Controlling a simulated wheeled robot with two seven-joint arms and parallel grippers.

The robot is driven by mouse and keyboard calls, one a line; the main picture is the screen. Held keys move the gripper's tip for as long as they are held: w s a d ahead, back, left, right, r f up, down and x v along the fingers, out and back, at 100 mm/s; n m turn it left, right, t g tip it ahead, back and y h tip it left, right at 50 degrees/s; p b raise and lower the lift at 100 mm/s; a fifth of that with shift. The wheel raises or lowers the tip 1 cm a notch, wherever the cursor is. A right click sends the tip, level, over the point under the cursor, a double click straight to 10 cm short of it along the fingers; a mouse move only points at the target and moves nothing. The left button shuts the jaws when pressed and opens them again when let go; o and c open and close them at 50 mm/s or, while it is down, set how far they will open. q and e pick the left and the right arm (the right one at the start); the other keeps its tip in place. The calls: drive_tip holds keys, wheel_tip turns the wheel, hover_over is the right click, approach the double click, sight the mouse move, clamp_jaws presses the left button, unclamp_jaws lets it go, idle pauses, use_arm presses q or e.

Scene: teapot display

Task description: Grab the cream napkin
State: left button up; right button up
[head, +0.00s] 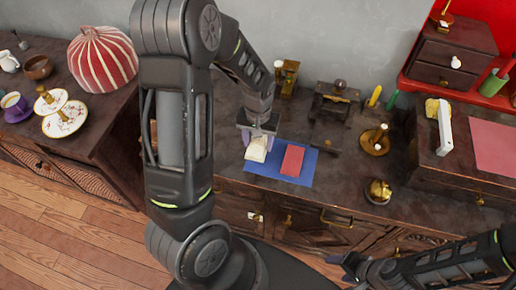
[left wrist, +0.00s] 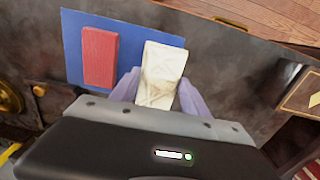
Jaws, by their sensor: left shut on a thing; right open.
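The cream napkin (head: 257,147) is a small folded pale bundle at the left part of a blue mat (head: 250,171). My left gripper (head: 258,135) reaches down onto it from behind and is shut on it. In the left wrist view the cream napkin (left wrist: 162,72) stands between the two purple-grey fingers (left wrist: 158,92), over the mat's edge. Whether it touches the mat is hard to tell. My right gripper (head: 350,265) is low in the head view, in front of the cabinet, open and empty.
A red folded napkin (head: 293,160) lies on the mat beside the cream one. Brass pieces (head: 375,140) and a dark wooden stand (head: 335,100) are on the counter to the right. A brass pot (head: 378,192) is near the front edge. A striped dome (head: 102,60) is on the left cabinet.

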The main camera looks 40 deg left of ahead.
sight(258, 145)
use_arm(q)
wheel_tip(258, 145, up, 5)
drive_tip(key=shift+f, duration=0.1)
idle(0.7)
